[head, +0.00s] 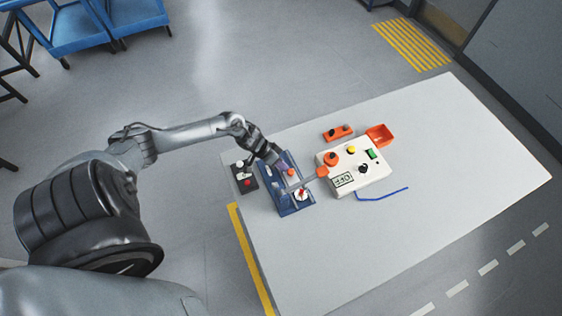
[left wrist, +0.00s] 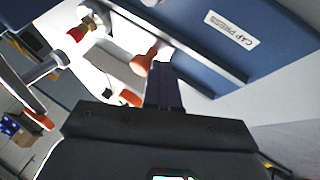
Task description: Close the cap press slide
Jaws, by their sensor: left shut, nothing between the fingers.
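The cap press (head: 297,208) is a blue unit near the left edge of the light table, with rails, an orange-red knob (head: 291,172) and a white round part with red on it. Its blue body, labelled CAP PRESS (left wrist: 270,50), fills the upper right of the left wrist view. My left gripper (head: 277,162) is shut and empty, low over the press's far side. In the left wrist view its dark fingers (left wrist: 164,82) end right beside an orange-red knob (left wrist: 147,60); whether they touch it I cannot tell. How far the slide is open is unclear.
A white box (head: 372,183) with buttons and a display stands right of the press, with a grey orange-tipped lever between them. Behind it are an orange block (head: 338,132) and an orange bin (head: 380,135). A dark button box (head: 244,178) sits left. The table's right side is clear.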

